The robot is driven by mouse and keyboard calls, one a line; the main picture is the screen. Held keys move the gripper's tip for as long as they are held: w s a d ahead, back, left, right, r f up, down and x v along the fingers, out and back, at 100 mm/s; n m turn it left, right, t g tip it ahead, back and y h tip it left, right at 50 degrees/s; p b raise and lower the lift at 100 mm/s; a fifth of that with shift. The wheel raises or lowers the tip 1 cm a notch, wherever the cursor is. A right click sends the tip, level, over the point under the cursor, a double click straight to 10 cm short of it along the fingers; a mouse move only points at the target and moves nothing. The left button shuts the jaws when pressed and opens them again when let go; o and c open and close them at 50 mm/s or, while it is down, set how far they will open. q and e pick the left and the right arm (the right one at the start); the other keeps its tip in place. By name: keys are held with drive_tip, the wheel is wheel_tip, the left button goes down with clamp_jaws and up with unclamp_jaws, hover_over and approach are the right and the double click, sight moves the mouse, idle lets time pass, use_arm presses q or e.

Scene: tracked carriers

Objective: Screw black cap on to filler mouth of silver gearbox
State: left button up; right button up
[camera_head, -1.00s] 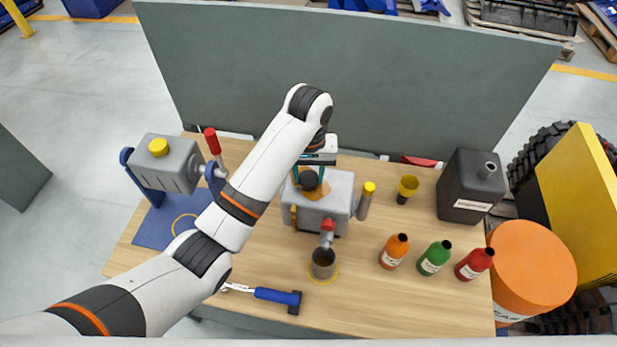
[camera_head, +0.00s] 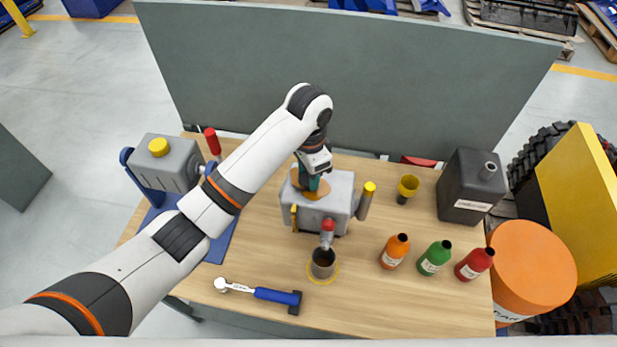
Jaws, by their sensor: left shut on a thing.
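The silver gearbox (camera_head: 339,188) stands near the middle of the wooden table, with a brown-orange patch (camera_head: 318,193) on its top. My left gripper (camera_head: 313,184) is over that top, pointing down, and is shut on the black cap. The cap is mostly hidden by the fingers, so I cannot tell whether it sits on the filler mouth or how far it is turned. The filler mouth is hidden too. My right gripper is out of view.
A cup (camera_head: 323,262) stands under the gearbox's red-topped tap (camera_head: 328,228). A blue-handled wrench (camera_head: 270,294) lies in front. Orange (camera_head: 394,252), green (camera_head: 434,258) and red (camera_head: 474,264) bottles, a yellow funnel (camera_head: 408,187) and a dark canister (camera_head: 466,190) stand right. Another grey gearbox (camera_head: 178,172) is left.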

use_arm(q)
drive_tip(key=m, duration=0.3)
drive_tip(key=m, duration=0.4)
drive_tip(key=shift+r, duration=0.1)
drive_tip(key=m, duration=0.6)
drive_tip(key=o, duration=1)
drive_tip(key=shift+o, duration=0.2)
